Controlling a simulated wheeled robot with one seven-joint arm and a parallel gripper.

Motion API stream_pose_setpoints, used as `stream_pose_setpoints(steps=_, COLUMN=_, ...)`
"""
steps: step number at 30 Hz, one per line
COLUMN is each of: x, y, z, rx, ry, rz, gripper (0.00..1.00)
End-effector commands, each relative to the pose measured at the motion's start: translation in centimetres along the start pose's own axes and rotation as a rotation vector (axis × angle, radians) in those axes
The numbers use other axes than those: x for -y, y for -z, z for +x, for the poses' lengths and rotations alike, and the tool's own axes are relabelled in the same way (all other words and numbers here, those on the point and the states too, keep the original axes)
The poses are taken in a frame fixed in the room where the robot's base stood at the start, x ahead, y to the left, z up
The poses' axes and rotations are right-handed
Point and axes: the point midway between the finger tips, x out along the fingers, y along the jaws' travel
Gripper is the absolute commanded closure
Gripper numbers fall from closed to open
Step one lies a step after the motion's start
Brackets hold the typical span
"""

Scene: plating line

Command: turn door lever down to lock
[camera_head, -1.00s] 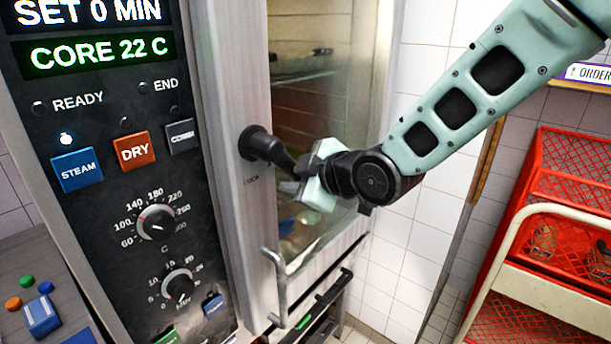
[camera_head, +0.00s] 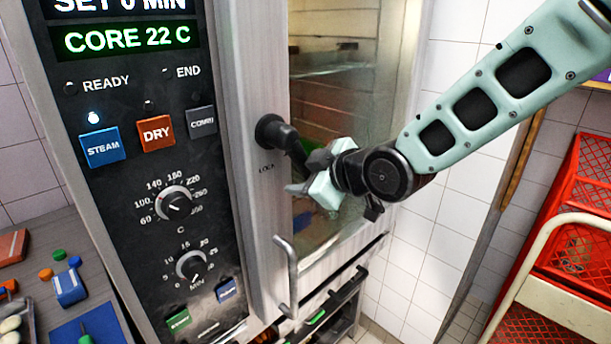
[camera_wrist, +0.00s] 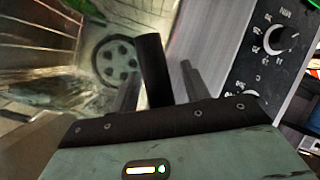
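The black door lever (camera_head: 293,146) is mounted on the metal door frame, above the word LOCK. It slants down to the right from its round hub. My gripper (camera_head: 308,180) is at the lever's lower end in the head view. In the wrist view the lever (camera_wrist: 153,70) stands as a dark bar between the two fingers (camera_wrist: 160,88). The fingers are apart, with a visible gap on the right side; on the left the finger is close to the lever, and I cannot tell if they touch. The lever's tip is partly hidden by the gripper.
The oven's control panel (camera_head: 150,200) is left of the lever. The glass door (camera_head: 335,110) is behind my gripper. A vertical metal handle (camera_head: 291,275) stands out below the lever. Red crates (camera_head: 590,190) on a cart (camera_head: 520,270) are at the right.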

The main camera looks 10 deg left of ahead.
Motion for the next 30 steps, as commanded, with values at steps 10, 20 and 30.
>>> stream_pose_setpoints(steps=10, x=-0.1, y=0.0, z=-0.3, rx=-0.001, ry=-0.002, rz=-0.001, gripper=0.54)
stream_pose_setpoints(steps=20, x=-0.1, y=-0.1, z=-5.4, rx=0.000, ry=-0.006, rz=-0.003, gripper=0.54)
stream_pose_setpoints(steps=30, x=-0.3, y=0.2, z=-13.0, rx=0.001, ry=-0.005, rz=-0.005, gripper=0.54)
